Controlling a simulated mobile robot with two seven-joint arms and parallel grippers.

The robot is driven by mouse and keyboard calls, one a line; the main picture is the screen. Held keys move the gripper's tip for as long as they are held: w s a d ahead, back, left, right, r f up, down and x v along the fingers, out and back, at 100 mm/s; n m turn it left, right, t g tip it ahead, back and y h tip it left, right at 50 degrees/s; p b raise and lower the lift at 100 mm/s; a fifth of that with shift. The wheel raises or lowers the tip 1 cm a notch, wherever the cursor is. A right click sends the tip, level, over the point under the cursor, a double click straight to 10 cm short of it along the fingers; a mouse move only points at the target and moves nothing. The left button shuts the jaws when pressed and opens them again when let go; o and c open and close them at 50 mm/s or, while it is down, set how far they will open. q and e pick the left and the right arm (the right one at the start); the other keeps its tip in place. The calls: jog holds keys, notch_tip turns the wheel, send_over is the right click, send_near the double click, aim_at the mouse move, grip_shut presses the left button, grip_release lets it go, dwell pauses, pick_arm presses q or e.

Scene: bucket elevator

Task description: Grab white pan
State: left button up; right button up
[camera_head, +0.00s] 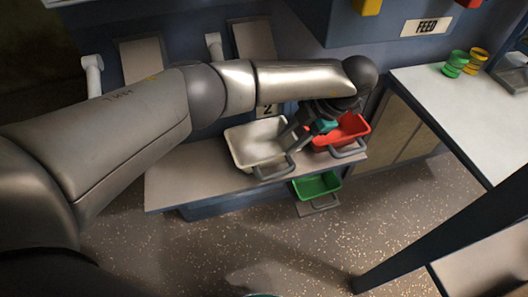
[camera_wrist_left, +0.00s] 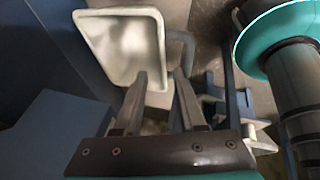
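The white pan (camera_head: 248,146) sits on a grey shelf, its grey handle (camera_head: 276,169) at its front edge. In the left wrist view the white pan (camera_wrist_left: 122,42) is at upper left, with its handle (camera_wrist_left: 188,48) to its right. My left gripper (camera_head: 297,139) is at the pan's right side, between it and the red pan. In the wrist view my left gripper (camera_wrist_left: 160,78) has its fingers apart, pointing toward the pan's handle side. The fingers overlap the pan's lower edge in view; I cannot tell whether they touch it. My right gripper is not in view.
A red pan (camera_head: 351,128) stands on the shelf (camera_head: 190,183) right of the white one, partly hidden by my gripper. A green pan (camera_head: 318,185) sits lower, in front. A white table (camera_head: 462,107) with green and yellow cups is at right. A dark beam (camera_head: 440,243) crosses lower right.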

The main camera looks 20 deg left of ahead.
pick_arm(q)
jog(key=b, duration=0.1)
send_over(271, 161)
jog(key=d, duration=0.2)
notch_tip(271, 161, down, 4)
jog(key=shift+w+a+f+b, duration=0.1)
jog(key=shift+f+b, duration=0.1)
jog(key=shift+f, duration=0.2)
jog(key=shift+w+a+f+b, duration=0.1)
jog(key=shift+f+b, duration=0.05)
jog(key=shift+f, duration=0.25)
jog(key=b+x, duration=0.1)
jog(key=x, duration=0.2)
jog(key=shift+s+f+b, duration=0.1)
jog(key=shift+f+b, duration=0.2)
jog(key=shift+a+f, duration=0.35)
jog(key=shift+f, duration=0.1)
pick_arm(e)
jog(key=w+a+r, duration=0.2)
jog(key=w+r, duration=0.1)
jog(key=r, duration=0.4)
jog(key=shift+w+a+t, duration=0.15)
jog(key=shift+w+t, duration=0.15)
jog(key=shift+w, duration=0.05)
pick_arm(q)
grip_shut()
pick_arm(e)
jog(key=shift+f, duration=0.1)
